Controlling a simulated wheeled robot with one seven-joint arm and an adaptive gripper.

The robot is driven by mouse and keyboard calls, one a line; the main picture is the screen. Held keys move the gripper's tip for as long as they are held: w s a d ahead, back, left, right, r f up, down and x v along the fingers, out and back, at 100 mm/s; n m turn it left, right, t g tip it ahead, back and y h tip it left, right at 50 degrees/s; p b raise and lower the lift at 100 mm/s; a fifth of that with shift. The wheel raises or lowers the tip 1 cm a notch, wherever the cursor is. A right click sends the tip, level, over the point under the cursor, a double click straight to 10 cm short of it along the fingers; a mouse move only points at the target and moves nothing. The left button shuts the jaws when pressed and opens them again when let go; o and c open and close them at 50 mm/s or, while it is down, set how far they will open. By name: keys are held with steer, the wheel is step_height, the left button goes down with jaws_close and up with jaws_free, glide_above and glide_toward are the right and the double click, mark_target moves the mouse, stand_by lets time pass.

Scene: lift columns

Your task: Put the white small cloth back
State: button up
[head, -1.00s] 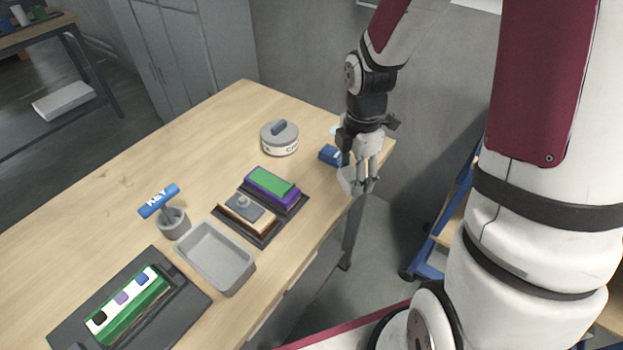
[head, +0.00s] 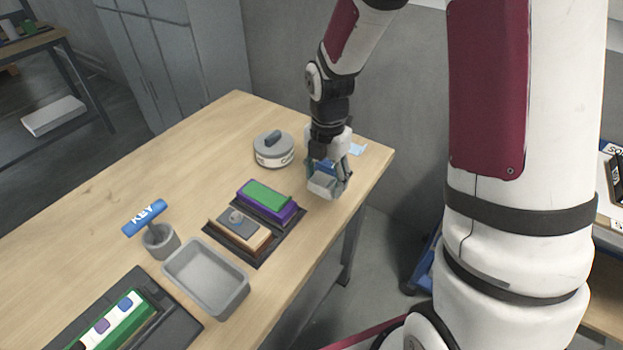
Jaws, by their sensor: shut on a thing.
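My gripper (head: 329,190) is over the right part of the wooden table. Its fingers are shut on a pale, greyish-white piece, which looks like the white small cloth (head: 321,184). The cloth is small and partly covered by the fingers; I cannot tell whether it touches the table. A blue item (head: 325,166) shows right behind it, partly hidden by my gripper. A light-blue flat piece (head: 356,149) lies on the table just behind and to the right of my gripper.
A round grey lidded tin (head: 273,152) stands left of my gripper. Green-purple (head: 266,196) and brown-grey (head: 239,231) blocks sit in a dark tray. Nearer are a grey bin (head: 207,278), a KEY-labelled tool in a cup (head: 159,240) and a green case (head: 118,325). The far-left tabletop is clear.

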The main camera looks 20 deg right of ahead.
mark_target(312, 179)
steer(key=w, duration=0.1)
steer(key=w+a, duration=0.1)
steer(key=w, duration=0.2)
steer(key=shift+w+a+f, duration=0.1)
steer(key=shift+a+f, duration=0.15)
steer(key=shift+a, duration=0.1)
steer(key=shift+f, duration=1.7)
steer(key=shift+f, duration=0.15)
steer(key=o, duration=1)
steer(key=shift+o, duration=0.2)
